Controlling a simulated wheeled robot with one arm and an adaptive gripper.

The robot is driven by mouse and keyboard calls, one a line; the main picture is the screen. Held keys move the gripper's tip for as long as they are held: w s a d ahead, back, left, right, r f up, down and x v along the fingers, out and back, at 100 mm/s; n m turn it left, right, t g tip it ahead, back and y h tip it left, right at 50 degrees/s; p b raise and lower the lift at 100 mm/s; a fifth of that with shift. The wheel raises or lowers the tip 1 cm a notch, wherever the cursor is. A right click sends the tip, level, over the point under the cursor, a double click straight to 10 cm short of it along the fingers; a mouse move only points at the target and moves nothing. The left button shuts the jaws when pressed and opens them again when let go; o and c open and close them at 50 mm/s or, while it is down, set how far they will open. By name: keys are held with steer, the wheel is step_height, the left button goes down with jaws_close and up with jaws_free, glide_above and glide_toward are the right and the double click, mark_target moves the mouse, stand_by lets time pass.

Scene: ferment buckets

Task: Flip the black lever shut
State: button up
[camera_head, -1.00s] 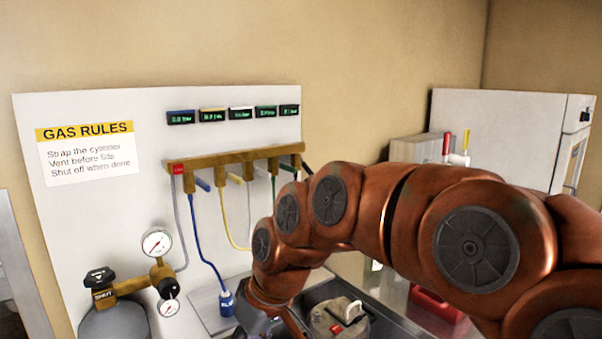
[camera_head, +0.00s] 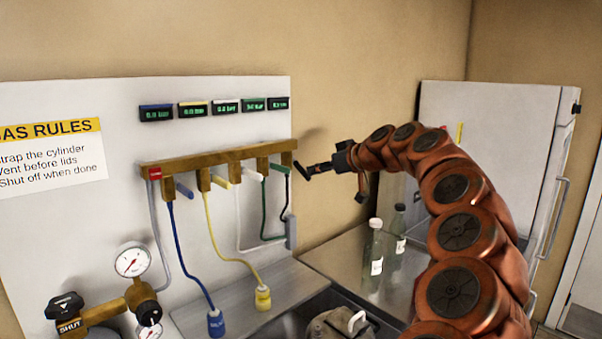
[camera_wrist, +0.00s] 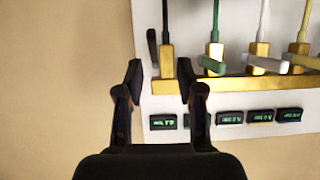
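The brass manifold (camera_head: 220,157) on the white wall panel carries a row of coloured levers. The black lever (camera_head: 302,172) is at its right end. In the wrist view, the black lever (camera_wrist: 152,48) shows at the left, beside the end brass valve (camera_wrist: 164,62). My gripper (camera_head: 318,169) is just right of the manifold's end. In the wrist view, my gripper (camera_wrist: 161,80) is open, with its fingers apart and nothing held. The black lever appears in the gap between the fingertips. I cannot tell whether a finger touches it.
The green lever (camera_head: 281,169) and white lever (camera_head: 253,172) are close to the left. Small displays (camera_head: 225,106) hang above. Bottles (camera_head: 376,245) stand on the counter below my arm. A white fridge (camera_head: 490,150) is to the right. Wall right of the panel is bare.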

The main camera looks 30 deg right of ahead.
mark_target(306, 172)
steer(key=shift+d+p+x, duration=0.2)
steer(key=shift+p+x, duration=0.2)
steer(key=shift+x, duration=0.9)
steer(key=shift+d+p+x, duration=0.15)
steer(key=shift+p+x, duration=0.25)
steer(key=shift+x, duration=0.95)
steer(key=shift+d+p+x, duration=0.2)
steer(key=shift+p+x, duration=0.2)
steer(key=shift+x, duration=0.9)
steer(key=shift+c, duration=0.3)
jaws_close()
